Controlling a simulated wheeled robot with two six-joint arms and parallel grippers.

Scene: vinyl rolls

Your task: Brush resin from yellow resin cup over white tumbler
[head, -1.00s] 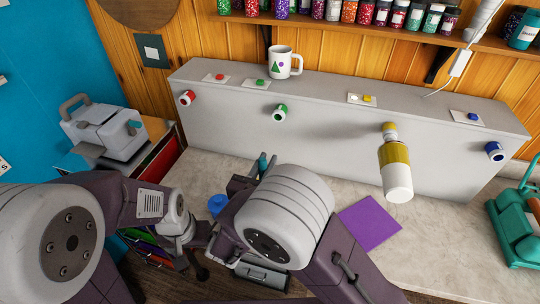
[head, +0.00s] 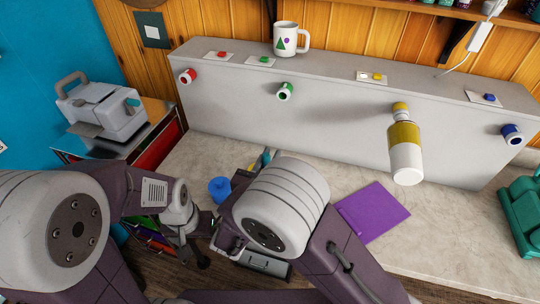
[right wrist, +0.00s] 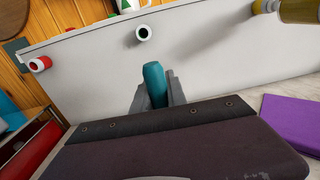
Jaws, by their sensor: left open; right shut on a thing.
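The tumbler (head: 406,162) sticks out from the front of the grey box, with a white end and a wide yellow band behind it. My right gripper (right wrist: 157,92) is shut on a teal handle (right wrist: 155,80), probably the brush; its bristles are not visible. In the head view the teal handle (head: 266,157) shows behind my right arm, left of the tumbler and apart from it. A small yellow patch (head: 252,167) beside it may be the yellow resin cup, but it is mostly hidden. My left gripper (head: 204,240) is open and low at the left.
The grey box (head: 330,112) carries red (head: 187,76), green (head: 286,91) and blue (head: 512,134) holders, buttons and a white mug (head: 289,39). A blue round object (head: 219,189) and purple sheet (head: 372,212) lie on the counter. A teal machine (head: 521,212) stands right.

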